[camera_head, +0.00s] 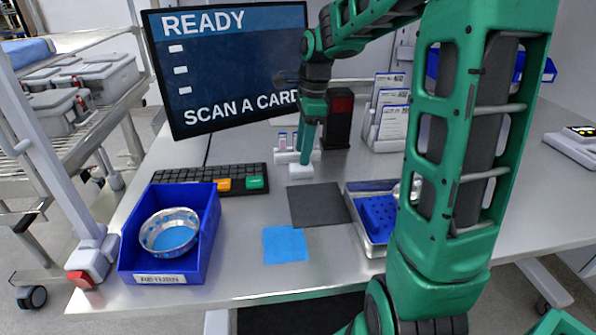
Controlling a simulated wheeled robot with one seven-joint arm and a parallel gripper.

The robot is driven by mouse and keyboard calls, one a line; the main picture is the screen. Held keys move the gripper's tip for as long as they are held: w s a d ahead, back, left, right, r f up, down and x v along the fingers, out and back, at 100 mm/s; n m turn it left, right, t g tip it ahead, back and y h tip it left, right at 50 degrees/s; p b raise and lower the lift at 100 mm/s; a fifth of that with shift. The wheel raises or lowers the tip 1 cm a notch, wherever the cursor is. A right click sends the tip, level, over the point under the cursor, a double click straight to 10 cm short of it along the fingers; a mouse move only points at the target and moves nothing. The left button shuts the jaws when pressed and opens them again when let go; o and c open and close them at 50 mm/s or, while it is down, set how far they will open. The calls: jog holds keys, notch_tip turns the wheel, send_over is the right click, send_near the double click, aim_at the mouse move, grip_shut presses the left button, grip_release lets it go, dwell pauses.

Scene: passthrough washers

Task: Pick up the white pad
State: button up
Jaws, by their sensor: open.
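A small white block-like thing (300,171), which looks like the white pad, lies on the metal table just behind the dark grey mat (318,206). My gripper (306,158) points down right at it, with the green fingers just above or beside it. I cannot tell whether they touch it. The jaws are open, seen nearly edge-on, and the gap between them is hard to see. Another low white holder (284,157) with small vials stands directly behind and left of the fingers.
A black keyboard (215,180) and a blue bin (207,250) holding a round metal bowl (170,232) stand left. A blue square (285,244) lies in front. A metal tray (367,237) with a blue rack, a card holder (388,122) and a monitor (228,65) surround the space.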

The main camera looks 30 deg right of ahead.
aim_at(301, 171)
jog(key=shift+w+a+f, duration=0.1)
jog(key=shift+w+f, duration=0.05)
jog(key=shift+f, duration=2.6)
jog(key=c, duration=0.8)
